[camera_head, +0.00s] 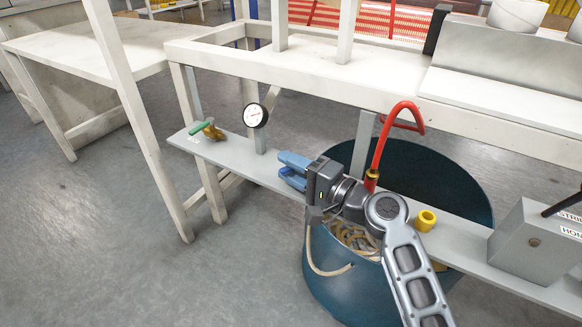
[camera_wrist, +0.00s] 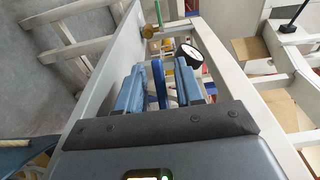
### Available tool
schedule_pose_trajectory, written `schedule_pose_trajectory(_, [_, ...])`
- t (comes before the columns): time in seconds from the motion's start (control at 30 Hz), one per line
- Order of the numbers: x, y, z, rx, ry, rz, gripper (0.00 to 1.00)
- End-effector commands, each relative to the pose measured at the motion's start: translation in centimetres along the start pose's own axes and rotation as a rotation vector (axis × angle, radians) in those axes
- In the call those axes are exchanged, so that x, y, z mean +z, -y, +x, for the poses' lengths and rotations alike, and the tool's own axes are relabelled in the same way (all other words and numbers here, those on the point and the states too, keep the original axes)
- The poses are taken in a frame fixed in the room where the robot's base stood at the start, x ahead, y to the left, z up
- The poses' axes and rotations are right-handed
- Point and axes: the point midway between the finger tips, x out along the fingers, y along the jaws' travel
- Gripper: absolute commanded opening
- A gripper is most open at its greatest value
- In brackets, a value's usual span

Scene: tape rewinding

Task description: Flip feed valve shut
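The feed valve (camera_head: 212,131) has a brass body and a green lever (camera_head: 201,127). It sits at the left end of a grey rail, and the lever points left, lying nearly flat. In the wrist view the brass valve (camera_wrist: 150,31) is beyond my fingertips, near the top. My gripper (camera_head: 291,170) has blue fingers and is to the right of the valve, clearly apart from it. In the wrist view my gripper (camera_wrist: 160,92) shows two separated fingers. A blue upright shape (camera_wrist: 158,82) appears between them; I cannot tell what it is.
A round gauge (camera_head: 255,115) stands on the rail (camera_head: 240,167) between valve and gripper. A red hose (camera_head: 380,140), a yellow ring (camera_head: 426,220), a teal tub (camera_head: 340,290) and a grey box (camera_head: 535,240) are near my arm. A white frame (camera_head: 370,85) stands behind.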

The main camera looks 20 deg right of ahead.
Motion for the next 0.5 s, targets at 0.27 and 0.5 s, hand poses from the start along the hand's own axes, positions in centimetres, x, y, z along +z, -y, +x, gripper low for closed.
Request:
schedule_pose_trajectory(0.27, [0.0, 0.1, -2.6, 0.001, -0.002, 0.0, 0.36])
schedule_pose_trajectory(0.5, [0.0, 0.0, -6.3, 0.001, -0.001, 0.001, 0.36])
